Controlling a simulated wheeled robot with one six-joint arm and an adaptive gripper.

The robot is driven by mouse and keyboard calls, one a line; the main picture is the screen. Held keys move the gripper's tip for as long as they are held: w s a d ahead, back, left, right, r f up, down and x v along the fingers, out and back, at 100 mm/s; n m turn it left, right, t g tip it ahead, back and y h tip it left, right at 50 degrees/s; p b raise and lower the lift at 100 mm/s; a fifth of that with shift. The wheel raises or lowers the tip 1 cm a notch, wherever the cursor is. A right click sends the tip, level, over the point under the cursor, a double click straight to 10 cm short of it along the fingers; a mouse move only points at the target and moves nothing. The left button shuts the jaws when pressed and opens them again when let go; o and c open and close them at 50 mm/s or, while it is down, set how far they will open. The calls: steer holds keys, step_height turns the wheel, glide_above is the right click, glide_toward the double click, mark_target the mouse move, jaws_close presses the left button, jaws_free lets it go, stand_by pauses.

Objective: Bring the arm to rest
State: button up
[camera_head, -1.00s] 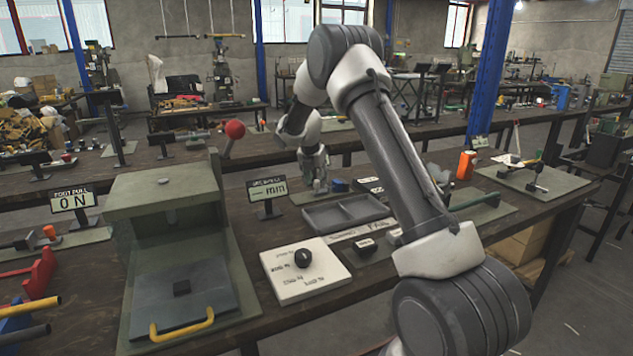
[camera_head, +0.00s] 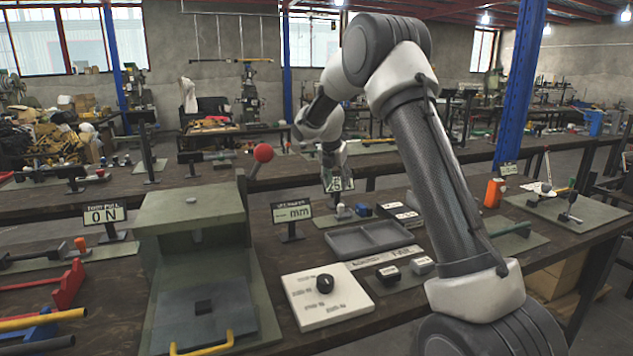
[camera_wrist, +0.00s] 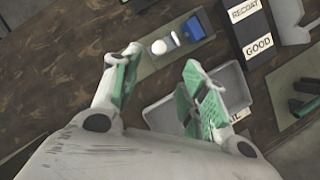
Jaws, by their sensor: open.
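My arm reaches from the lower right of the head view up over the bench and bends down at its far end. The grey tray (camera_wrist: 160,112) lies below, partly hidden by the right finger. The fingers look clear of the bench top.
A green press (camera_head: 192,225) with a red-ball lever stands left, beside a white control panel (camera_head: 326,298) with a black knob. Cards marked RECOAT and GOOD (camera_wrist: 258,46) lie near the tray. A blue pillar (camera_head: 520,85) rises behind the bench.

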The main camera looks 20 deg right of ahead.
steer(key=s+f+m+g, duration=0.2)
steer(key=s+f+m, duration=0.2)
steer(key=s+m, duration=0.45)
steer(key=s+r+m+t+y, duration=0.1)
steer(key=s+r+m, duration=0.3)
steer(key=s, duration=0.9)
steer(key=s+a+r+m+t+y, duration=0.1)
steer(key=s+r+m, duration=0.4)
steer(key=s, duration=0.8)
steer(key=s+r+m+t+y, duration=0.1)
steer(key=s+r+m, duration=0.4)
steer(key=s+m, duration=0.5)
steer(key=shift+s+a+r, duration=0.15)
steer(key=shift+s+a, duration=0.15)
steer(key=shift+s, duration=1.75)
